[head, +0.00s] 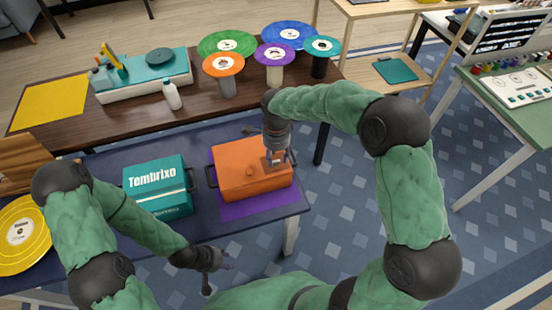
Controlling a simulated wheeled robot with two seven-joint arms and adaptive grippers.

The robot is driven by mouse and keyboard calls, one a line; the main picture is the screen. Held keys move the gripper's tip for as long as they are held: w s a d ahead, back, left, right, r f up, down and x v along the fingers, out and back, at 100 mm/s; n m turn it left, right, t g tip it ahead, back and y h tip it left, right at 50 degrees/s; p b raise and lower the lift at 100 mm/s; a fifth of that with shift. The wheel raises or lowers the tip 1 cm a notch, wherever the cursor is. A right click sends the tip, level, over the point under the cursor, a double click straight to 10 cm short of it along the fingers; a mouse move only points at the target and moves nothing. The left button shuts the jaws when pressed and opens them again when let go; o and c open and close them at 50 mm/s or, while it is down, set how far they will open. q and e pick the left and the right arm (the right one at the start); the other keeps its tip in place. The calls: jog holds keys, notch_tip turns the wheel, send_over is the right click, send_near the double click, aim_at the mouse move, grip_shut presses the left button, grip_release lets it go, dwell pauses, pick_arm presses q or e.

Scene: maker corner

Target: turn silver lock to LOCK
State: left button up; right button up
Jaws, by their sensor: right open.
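An orange box (230,185) with a small round knob on top sits on a purple mat (236,208) on the dark blue table. My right gripper (277,160) is open and points down at the far right part of the box top. A small light grey or silver patch shows at its fingertips; I cannot tell whether it is the silver lock or part of the gripper. No LOCK marking is readable. My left gripper (227,260) hangs in front of the table's near edge, away from the box, and looks empty; its finger opening is unclear.
A teal box (155,185) marked "Tembrixo" stands left of the orange box. Behind is a brown table with a white bottle (172,95), a teal and white device (145,77) and several coloured discs on stands.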

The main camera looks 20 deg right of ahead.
aim_at(276, 162)
notch_tip(276, 162, up, 10)
jog(key=shift+f, duration=0.15)
dwell(0.7)
